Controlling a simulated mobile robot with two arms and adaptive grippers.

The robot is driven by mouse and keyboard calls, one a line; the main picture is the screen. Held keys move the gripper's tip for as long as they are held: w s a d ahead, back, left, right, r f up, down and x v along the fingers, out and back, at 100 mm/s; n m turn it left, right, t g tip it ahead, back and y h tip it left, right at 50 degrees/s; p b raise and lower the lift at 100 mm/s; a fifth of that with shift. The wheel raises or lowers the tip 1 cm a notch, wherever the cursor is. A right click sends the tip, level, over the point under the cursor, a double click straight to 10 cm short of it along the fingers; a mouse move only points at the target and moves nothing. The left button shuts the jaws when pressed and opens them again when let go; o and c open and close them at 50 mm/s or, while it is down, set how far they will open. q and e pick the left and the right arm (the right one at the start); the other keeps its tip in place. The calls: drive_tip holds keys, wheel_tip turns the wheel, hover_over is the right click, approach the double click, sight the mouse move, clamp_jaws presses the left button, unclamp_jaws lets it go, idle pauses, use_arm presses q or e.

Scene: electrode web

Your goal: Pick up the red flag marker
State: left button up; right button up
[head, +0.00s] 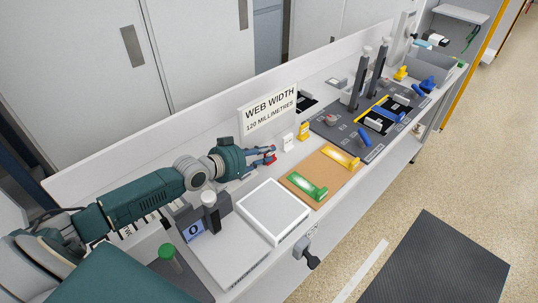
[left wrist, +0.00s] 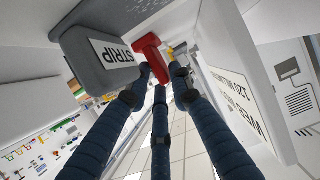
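The red flag marker (left wrist: 150,58) shows in the left wrist view just beyond and between my left gripper's fingertips. It also shows in the head view as a small red patch (head: 270,160) at the fingers, partly hidden by them. My left gripper (head: 266,156) is low over the bench near the back wall, its fingers spread around the marker. In the left wrist view, the left gripper (left wrist: 161,73) has a gap between its right fingertip and the marker; contact on the left side is unclear. My right gripper is not in view.
A grey block labelled STRIP (left wrist: 95,45) is close beside the marker. A WEB WIDTH sign (head: 269,111) stands behind. A white tray (head: 272,211) and a brown board (head: 322,176) with green and yellow handles are in front.

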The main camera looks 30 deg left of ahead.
use_arm(q)
drive_tip(key=shift+w+d+f, duration=0.2)
drive_tip(key=shift+w, duration=0.5)
drive_tip(key=shift+w+d+f, duration=0.15)
drive_tip(key=shift+w+f, duration=0.05)
drive_tip(key=shift+w, duration=0.1)
drive_tip(key=shift+w+f, duration=0.1)
drive_tip(key=shift+w, duration=0.05)
clamp_jaws()
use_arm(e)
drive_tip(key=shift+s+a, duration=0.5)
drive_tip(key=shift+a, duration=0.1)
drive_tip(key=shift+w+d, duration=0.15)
